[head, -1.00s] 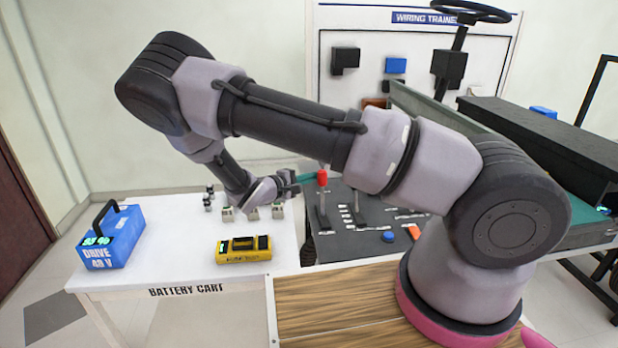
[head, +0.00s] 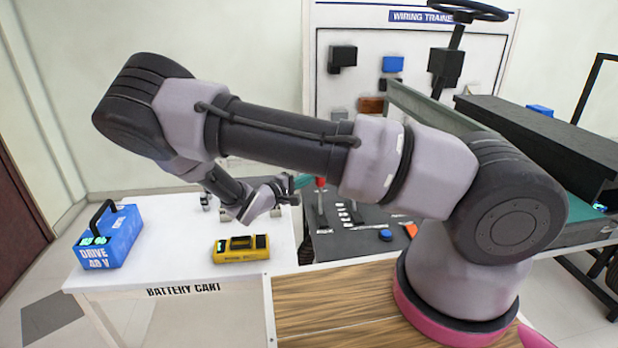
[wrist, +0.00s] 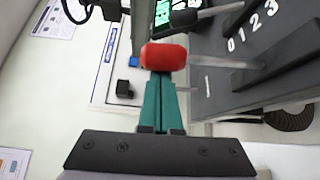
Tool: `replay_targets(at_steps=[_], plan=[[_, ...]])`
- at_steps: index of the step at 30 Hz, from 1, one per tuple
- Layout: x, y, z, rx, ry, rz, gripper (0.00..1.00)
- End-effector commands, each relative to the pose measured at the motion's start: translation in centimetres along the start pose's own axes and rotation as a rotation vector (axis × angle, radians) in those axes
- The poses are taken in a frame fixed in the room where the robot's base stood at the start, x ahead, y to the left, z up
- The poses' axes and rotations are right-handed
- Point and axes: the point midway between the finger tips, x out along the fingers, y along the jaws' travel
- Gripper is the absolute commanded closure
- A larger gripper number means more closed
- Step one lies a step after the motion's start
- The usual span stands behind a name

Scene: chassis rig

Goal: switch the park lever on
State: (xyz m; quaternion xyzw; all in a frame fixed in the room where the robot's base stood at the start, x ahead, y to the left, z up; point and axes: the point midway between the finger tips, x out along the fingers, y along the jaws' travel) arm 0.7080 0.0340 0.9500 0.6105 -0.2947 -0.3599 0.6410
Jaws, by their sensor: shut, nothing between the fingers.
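A lever with a red knob (head: 320,183) stands on the dark control panel (head: 350,243), in the middle of the head view. The knob (wrist: 164,57) fills the space just beyond my fingertips in the wrist view. My gripper (head: 303,181) is at the knob's left side in the head view. Its teal fingers (wrist: 158,88) are shut together with nothing between them. The tips meet or nearly meet the knob; I cannot tell whether they touch. The lever's label is not readable, and my arm covers part of the panel.
A second lever (wrist: 185,20) stands close to the red one, near white numbers on the panel. A blue button (head: 385,235) is at the panel's front. A yellow device (head: 241,249) and a blue battery (head: 108,236) rest on the white battery cart (head: 180,275).

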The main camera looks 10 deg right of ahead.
Motion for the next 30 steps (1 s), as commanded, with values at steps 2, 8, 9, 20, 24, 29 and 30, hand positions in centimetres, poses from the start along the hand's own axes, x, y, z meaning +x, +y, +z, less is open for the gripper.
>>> replay_targets(at_steps=[2,8,9,20,24,29,30], plan=[[-0.4,0.0,0.5,0.033,0.0,0.03,1.0],[-1.5,0.0,2.0,0.147,0.002,0.118,1.0],[-1.7,0.0,2.3,0.169,0.001,0.135,1.0],[-3.0,-0.5,4.0,0.312,0.0,0.24,1.0],[-3.2,-0.6,4.2,0.335,0.001,0.256,1.0],[-3.3,-0.6,4.3,0.344,0.0,0.262,1.0],[-3.3,-0.6,4.3,0.344,0.0,0.262,1.0]])
